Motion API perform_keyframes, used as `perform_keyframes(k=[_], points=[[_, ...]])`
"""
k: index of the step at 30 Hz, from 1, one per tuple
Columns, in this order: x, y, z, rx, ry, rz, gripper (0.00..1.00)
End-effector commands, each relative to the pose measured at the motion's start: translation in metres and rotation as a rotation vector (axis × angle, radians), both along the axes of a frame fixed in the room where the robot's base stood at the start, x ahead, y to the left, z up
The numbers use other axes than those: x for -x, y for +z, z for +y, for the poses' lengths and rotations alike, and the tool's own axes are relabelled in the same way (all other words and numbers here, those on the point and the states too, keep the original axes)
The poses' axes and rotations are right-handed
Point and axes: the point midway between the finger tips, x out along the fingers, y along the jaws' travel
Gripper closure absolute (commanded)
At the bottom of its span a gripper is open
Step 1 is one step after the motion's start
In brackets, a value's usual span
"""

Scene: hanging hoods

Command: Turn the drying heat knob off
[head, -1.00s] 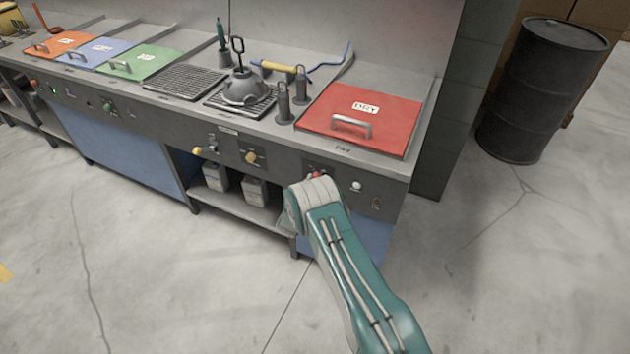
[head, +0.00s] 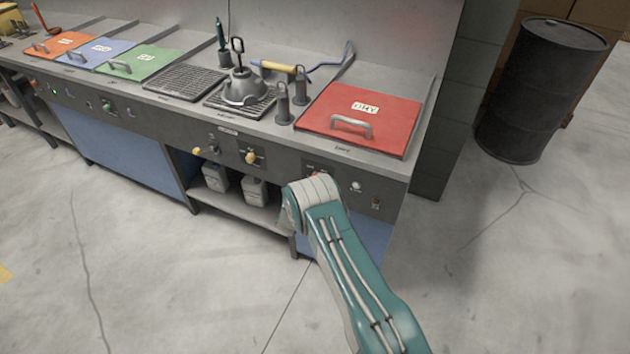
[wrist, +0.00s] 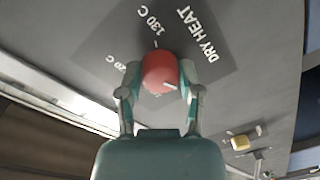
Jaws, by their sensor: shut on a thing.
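The red dry heat knob (wrist: 158,72) sits on a dark plate (wrist: 110,45) marked "DRY HEAT", "130 C" and "20 C" in the wrist view. A white mark on the knob lies toward its lower right side. My gripper (wrist: 159,80) has a finger on each side of the knob and is shut on it. The lettering below the knob is partly hidden. In the head view only a sliver of the red knob (head: 315,174) shows above my wrist, on the front panel below the red DRY lid. My fingers are hidden there.
A white button (head: 356,186) sits right of the knob, and a yellow knob (head: 251,157) sits to its left. The red DRY lid (head: 375,115) with a handle is above. A black barrel (head: 540,90) stands at the right. The floor in front is clear.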

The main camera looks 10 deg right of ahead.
Motion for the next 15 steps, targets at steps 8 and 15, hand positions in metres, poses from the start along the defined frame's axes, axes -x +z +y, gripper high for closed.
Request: perform_keyframes(k=[8, 15], points=[[0.0027, -0.0067, 0.0038, 0.101, 0.009, 0.091, 1.0], [0.0027, -0.0068, 0.004, 0.134, 0.01, 0.114, 1.0]])
